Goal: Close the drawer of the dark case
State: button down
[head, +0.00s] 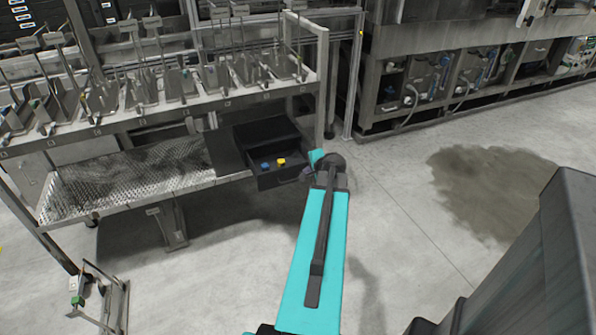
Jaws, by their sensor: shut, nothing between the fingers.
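The dark case (265,130) stands at the right end of the low shelf, under the rack. Its drawer (284,178) is pulled out toward me. A small blue object (265,166) and a small yellow and blue object (281,162) lie in the drawer. My teal arm reaches up from the bottom of the head view and bends at the top toward the drawer. My gripper (305,174) is small and dark, close to the right end of the drawer front. It is shut and empty. I cannot tell whether it touches the drawer; my wrist partly hides it.
A perforated metal shelf (130,180) extends left of the case. A rack of metal holders (160,95) stands above. A pale upright post (321,85) rises just right of the case. The concrete floor at right is clear, with a dark stain (485,190).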

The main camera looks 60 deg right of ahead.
send_near(293, 169)
jog(key=shift+f, duration=1.8)
jog(key=shift+w+d+p, duration=0.3)
jog(key=shift+w+d, duration=1)
jog(key=shift+w, duration=0.25)
